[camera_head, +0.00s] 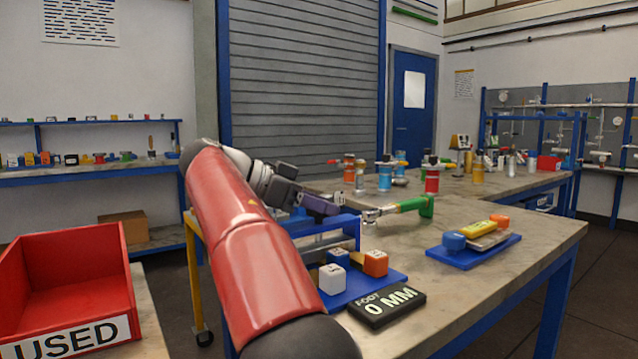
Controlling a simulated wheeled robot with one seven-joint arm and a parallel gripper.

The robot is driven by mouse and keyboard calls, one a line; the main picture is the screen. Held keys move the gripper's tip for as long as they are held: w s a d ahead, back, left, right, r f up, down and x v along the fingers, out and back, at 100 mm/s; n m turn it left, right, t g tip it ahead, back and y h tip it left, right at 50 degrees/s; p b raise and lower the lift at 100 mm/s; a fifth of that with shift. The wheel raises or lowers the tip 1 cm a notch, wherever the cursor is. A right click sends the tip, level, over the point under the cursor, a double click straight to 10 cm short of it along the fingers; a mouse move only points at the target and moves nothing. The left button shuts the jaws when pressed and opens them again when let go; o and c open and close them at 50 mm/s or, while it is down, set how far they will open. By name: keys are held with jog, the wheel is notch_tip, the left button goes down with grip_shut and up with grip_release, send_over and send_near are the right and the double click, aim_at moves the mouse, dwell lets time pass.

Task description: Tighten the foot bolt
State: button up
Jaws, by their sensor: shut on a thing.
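My gripper (305,201) reaches over the bench, beyond my red arm, and is shut on a small purple piece (320,205). The contact is small in view and partly hidden. A blue frame (345,236) stands just below and beside the gripper. A silver wrench-like tool (380,212) with a green handle (411,205) lies to the right of the gripper; whether it touches the held piece cannot be told. A black block reading "FOOT 0 MM" (387,304) lies at the bench's near edge. I cannot make out the foot bolt.
A blue tray (473,252) holds coloured parts to the right. Several vessels stand farther back. A red "USED" bin (65,290) is at left. The bench's front right is clear.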

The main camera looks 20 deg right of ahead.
jog(key=m+g+p, duration=0.2)
jog(key=g+p, duration=0.1)
jog(key=shift+a+r+m+y, duration=0.1)
jog(key=shift+r+m+y, duration=0.1)
jog(key=shift+m+y, duration=0.2)
jog(key=shift+c, duration=0.2)
jog(key=shift+f+m+g+p, duration=0.15)
jog(key=shift+m+g+p, duration=0.35)
jog(key=shift+g+p, duration=0.25)
jog(key=shift+f+y, duration=0.1)
jog(key=shift+y, duration=0.3)
jog(key=o, duration=1)
